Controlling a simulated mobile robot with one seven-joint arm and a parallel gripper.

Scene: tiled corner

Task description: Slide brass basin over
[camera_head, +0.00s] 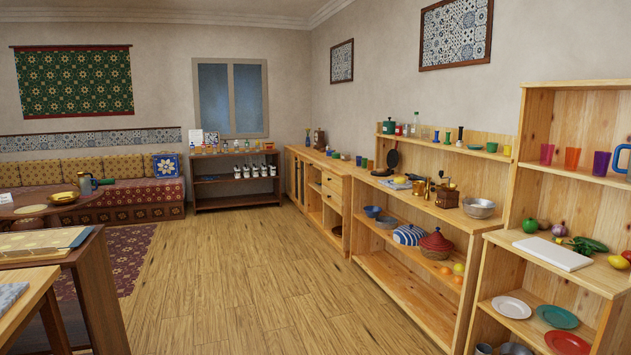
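A shallow brass-coloured basin (63,199) sits on the round wooden table (18,209) at the far left, in front of the sofa. A grey jug-like vessel (86,184) stands just right of the basin, close to it; I cannot tell whether they touch. A flat round tan item (30,209) lies to the left of the basin. My gripper is not in this view.
A wooden desk with a board (45,240) stands in the left foreground, between me and the round table. A patterned sofa (130,192) runs along the back wall. Shelves with dishes (415,270) line the right. The wooden floor (240,280) in the middle is clear.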

